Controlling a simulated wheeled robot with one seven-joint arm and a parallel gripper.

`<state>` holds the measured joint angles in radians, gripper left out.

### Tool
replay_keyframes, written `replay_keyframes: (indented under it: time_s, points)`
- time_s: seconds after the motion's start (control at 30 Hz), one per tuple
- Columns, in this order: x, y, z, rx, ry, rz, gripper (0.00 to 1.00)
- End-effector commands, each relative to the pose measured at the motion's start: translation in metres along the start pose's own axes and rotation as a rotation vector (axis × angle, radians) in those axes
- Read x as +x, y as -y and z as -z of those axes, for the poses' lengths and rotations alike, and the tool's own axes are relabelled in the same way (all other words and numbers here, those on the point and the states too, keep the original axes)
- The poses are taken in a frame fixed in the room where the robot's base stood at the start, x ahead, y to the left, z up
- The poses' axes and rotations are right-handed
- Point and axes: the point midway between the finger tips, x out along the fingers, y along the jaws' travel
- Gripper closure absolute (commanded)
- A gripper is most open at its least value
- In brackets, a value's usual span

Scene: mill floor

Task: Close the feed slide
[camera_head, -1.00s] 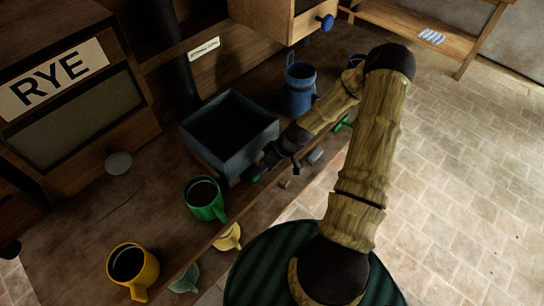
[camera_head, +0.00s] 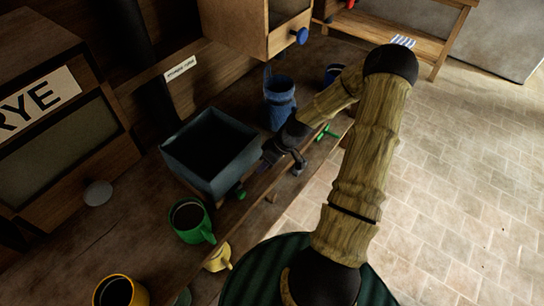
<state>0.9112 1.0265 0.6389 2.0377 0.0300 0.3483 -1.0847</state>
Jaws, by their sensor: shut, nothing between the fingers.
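I cannot tell for sure which part is the feed slide. A wooden cabinet with a blue knob (camera_head: 300,36) hangs at the top, and another with a RYE label (camera_head: 38,103) and a grey round knob (camera_head: 98,193) stands at the left. My gripper (camera_head: 282,158) is dark, shut and empty. It is over the bench edge, just right of an open blue-grey bin (camera_head: 240,163) and below the blue knob, well apart from both knobs. The fingertips are small and partly merge with the dark background.
A blue jug (camera_head: 279,103) stands close behind my gripper. A green mug (camera_head: 190,221) and a yellow mug (camera_head: 114,291) stand on the bench at the lower left. A small green item (camera_head: 327,133) lies to the right. The tiled floor (camera_head: 460,180) at the right is open.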

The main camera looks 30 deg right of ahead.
Motion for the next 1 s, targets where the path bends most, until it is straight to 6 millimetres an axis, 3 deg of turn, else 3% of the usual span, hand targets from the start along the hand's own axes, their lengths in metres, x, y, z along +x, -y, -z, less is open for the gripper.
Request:
replay_keyframes:
  time_s: [0.2,0.4,1.0]
  points:
    - [-0.036,0.002,0.003,-0.011,0.004,0.0,1.0]
    - [-0.053,0.003,0.004,-0.011,0.006,0.003,1.0]
    - [-0.057,0.004,0.002,0.001,0.016,-0.005,1.0]
